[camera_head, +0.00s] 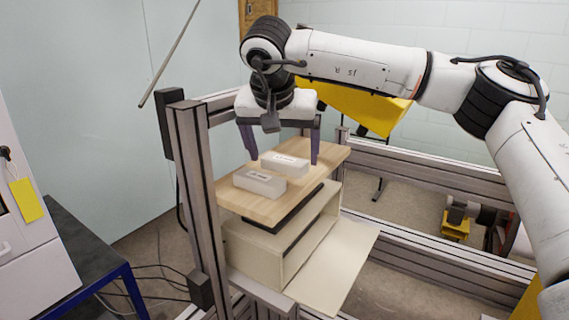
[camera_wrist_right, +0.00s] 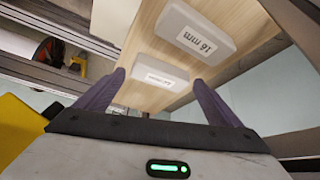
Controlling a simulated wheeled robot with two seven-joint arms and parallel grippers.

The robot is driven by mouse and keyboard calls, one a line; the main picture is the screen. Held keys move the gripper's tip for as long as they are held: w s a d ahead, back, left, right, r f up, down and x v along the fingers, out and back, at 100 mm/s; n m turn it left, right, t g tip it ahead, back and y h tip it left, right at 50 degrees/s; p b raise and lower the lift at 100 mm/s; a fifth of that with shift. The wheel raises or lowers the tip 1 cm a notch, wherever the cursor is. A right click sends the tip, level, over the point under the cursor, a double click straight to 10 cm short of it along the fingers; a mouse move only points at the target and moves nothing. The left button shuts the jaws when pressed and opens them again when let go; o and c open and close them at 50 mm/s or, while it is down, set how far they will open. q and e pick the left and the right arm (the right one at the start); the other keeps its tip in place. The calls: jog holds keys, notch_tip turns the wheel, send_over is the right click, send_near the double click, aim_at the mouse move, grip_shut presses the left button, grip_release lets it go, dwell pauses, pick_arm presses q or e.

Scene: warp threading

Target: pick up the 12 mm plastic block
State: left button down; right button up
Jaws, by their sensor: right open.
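Two pale blocks with labels lie apart on the wooden board. The rear block (camera_head: 285,164) sits between the fingers of my right gripper (camera_head: 284,159), which is open and pointing down over it. In the right wrist view this block (camera_wrist_right: 155,73) lies between the two fingertips (camera_wrist_right: 160,77); its label is too small to read surely. The other block (camera_head: 260,182) lies in front and to the left in the head view. It also shows in the right wrist view (camera_wrist_right: 192,30), where its upside-down label reads 16 mm. Contact between fingers and block cannot be told. My left gripper is out of view.
The wooden board (camera_head: 227,195) rests on a beige box-like stand (camera_head: 262,258) inside a metal profile frame. A frame post (camera_head: 193,185) stands close on the left. A yellow panel (camera_head: 365,108) is behind my right arm.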

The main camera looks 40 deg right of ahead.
jog(key=shift+x, duration=1.15)
jog(key=c, duration=0.7)
jog(key=shift+r, duration=0.15)
jog(key=shift+c, duration=0.2)
